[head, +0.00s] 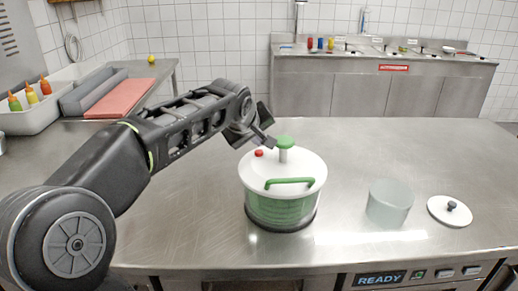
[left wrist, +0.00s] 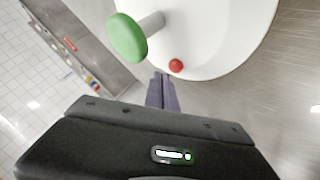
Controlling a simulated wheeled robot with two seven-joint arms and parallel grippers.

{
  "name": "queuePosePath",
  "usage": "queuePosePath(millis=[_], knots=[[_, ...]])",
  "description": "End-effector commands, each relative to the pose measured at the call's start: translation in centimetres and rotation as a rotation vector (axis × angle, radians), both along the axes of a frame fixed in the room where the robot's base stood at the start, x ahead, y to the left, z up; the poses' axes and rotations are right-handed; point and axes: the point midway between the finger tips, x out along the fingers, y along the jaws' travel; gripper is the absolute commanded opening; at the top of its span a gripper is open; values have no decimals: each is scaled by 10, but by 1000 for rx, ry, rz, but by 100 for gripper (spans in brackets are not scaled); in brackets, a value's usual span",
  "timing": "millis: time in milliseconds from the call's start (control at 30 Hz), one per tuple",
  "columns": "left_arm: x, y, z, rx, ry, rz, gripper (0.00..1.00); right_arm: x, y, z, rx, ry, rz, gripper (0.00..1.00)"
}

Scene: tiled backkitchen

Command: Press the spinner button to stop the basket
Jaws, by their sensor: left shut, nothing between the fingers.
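The salad spinner (head: 284,190) stands on the steel counter, with a white lid, a green handle and a green basket showing through its clear wall. A green knob (head: 285,142) on a white stem rises from the lid; it also shows in the left wrist view (left wrist: 127,38). The small red button (head: 259,153) sits near the lid's edge and shows in the left wrist view (left wrist: 176,65). My left gripper (head: 270,143) is shut and empty, its fingertips close to the red button. Whether they touch it, I cannot tell. My right gripper is out of view.
A translucent tub (head: 389,204) and a white lid with a dark knob (head: 450,210) stand right of the spinner. A tray with sauce bottles (head: 31,94) and a red board (head: 114,97) are at the back left. The counter behind the spinner is clear.

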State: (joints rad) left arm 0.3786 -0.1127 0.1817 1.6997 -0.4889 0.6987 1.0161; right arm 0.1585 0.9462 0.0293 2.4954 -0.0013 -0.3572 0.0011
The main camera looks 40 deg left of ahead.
Motion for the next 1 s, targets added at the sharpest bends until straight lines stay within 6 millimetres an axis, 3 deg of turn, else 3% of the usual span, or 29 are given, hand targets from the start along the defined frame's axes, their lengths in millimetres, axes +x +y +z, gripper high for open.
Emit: queuePosePath(millis=[367, 800, 1000], knots=[[0, 0, 2, 0, 0, 0, 0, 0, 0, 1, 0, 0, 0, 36], [0, 0, 42, 0, -1, 0, 0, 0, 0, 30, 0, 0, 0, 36], [0, 0, 51, 0, 0, 0, 0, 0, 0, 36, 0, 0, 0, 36]])
